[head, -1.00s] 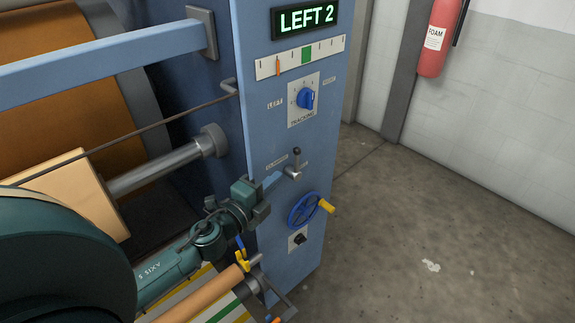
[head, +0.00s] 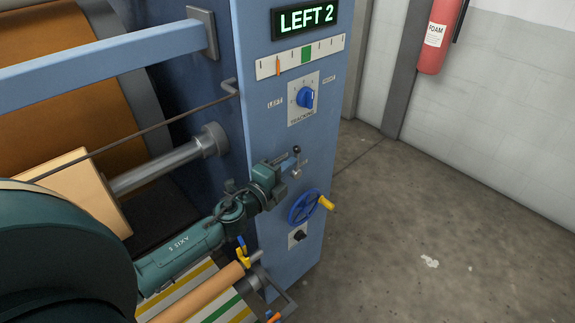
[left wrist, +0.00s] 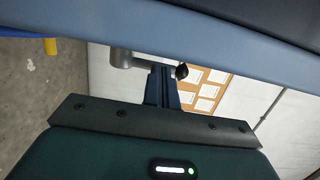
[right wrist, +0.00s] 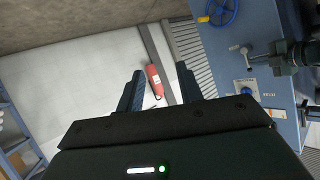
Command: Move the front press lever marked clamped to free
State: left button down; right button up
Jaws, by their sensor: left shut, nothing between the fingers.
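The front press lever (head: 297,150) is a short grey lever with a black knob on the blue press panel. It points upward from its pivot in the head view. My left gripper (head: 285,159) is shut and empty, its fingertips close beside the lever on its left. In the left wrist view the shut fingers (left wrist: 163,84) lie just left of the black knob (left wrist: 182,71); I cannot tell whether they touch. The gripper hides the label left of the lever; the right label is too small to read. My right gripper (right wrist: 159,69) is open and empty, away from the panel.
Above the lever is the blue tracking knob (head: 306,98). Below it are the blue handwheel (head: 303,208) with a yellow handle and a small black knob (head: 299,236). Rollers (head: 165,165) lie to the left. The floor right of the press is clear. A red extinguisher (head: 437,38) hangs behind.

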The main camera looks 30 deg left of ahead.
aim_at(298, 156)
pick_arm(q)
jog(key=shift+w+d+r+g+p, duration=0.2)
jog(key=shift+w+p, duration=0.2)
jog(key=shift+p, duration=0.65)
jog(key=shift+w+d+r+g+p, duration=0.1)
jog(key=shift+w+r+g+p, duration=0.25)
jog(key=shift+p, duration=0.65)
jog(key=shift+w+d+r+g+p, duration=0.1)
jog(key=shift+w+p, duration=0.4)
jog(key=shift+p, duration=0.55)
pick_arm(e)
jog(key=shift+s+d+r+n+g+h, duration=0.15)
jog(key=shift+r+n, duration=0.1)
jog(key=shift+r, duration=0.3)
jog(key=shift+s+r+n+g+h, duration=0.1)
jog(key=shift+r+n, duration=0.1)
jog(key=shift+r, duration=0.35)
jog(key=shift+s+d+r+n+g+h, duration=0.15)
jog(key=shift+r+n, duration=0.1)
jog(key=shift+r, duration=0.3)
pick_arm(q)
jog(key=shift+w, duration=0.15)
pick_arm(e)
jog(key=shift+w, duration=0.15)
jog(key=shift+r, duration=0.2)
